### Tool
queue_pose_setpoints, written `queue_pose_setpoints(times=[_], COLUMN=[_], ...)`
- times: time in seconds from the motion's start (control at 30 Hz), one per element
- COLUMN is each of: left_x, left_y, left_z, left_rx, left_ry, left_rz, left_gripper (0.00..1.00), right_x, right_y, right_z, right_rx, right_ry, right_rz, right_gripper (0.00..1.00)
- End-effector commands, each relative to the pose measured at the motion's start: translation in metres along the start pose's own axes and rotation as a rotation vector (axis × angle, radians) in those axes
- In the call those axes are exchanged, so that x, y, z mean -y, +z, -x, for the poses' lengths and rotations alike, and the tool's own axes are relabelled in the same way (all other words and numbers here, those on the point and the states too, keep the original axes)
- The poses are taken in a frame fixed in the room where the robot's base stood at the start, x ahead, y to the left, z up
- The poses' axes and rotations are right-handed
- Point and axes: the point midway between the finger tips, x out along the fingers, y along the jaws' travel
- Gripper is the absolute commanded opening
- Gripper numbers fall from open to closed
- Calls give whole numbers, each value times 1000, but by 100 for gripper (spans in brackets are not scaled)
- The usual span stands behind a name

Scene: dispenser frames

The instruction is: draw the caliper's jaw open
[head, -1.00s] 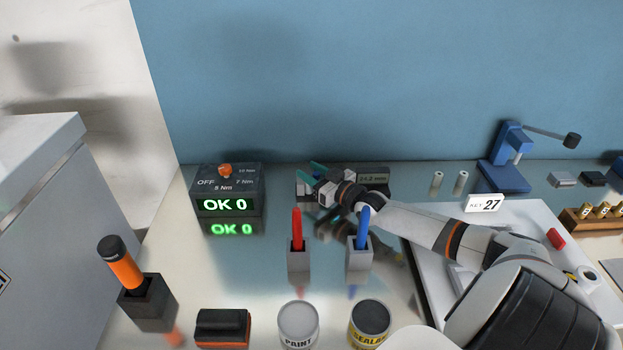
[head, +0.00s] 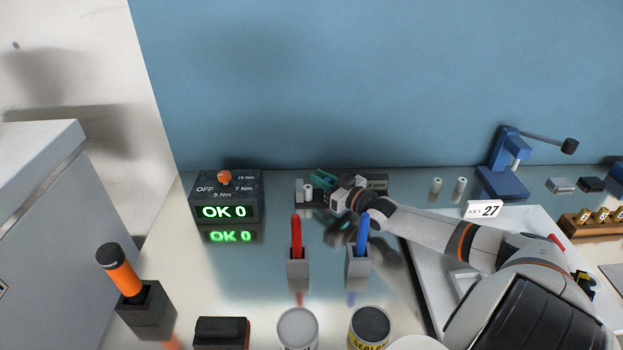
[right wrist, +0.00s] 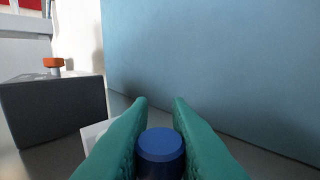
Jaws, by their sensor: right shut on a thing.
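The caliper (head: 376,182) lies at the back of the bench near the blue wall. It is a dark bar with a grey readout box at its right end, whose figures I cannot read now. A small pale cylinder (head: 308,191) is at its left end, beside the jaws. My right gripper (head: 320,178) reaches over the caliper from the right and hides its middle. In the right wrist view its teal fingers are shut on a blue knob (right wrist: 161,147). The slide under the knob is hidden. My left gripper is out of view.
A red stick (head: 297,238) and a blue stick (head: 363,235) stand in grey holders in front of the caliper. A dark controller box (head: 225,195) reading OK 0 stands to the left. Two pale cylinders (head: 437,187) and a blue press (head: 503,175) stand to the right.

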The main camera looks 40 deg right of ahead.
Motion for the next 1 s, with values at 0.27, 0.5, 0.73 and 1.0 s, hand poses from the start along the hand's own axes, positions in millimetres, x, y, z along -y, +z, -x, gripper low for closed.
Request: queue_pose_setpoints(times=[0.27,0.5,0.73,1.0], left_x=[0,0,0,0], left_y=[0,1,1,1], left_z=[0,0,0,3], left_rx=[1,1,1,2], left_ry=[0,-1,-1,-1], left_rz=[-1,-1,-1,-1], left_gripper=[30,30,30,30], right_x=[7,6,6,6], right_y=[-1,0,0,29], right_z=[7,7,6,7], right_rx=[-3,-3,-2,0], right_ry=[1,1,2,3], right_rz=[1,1,1,2], right_gripper=[0,40,40,40])
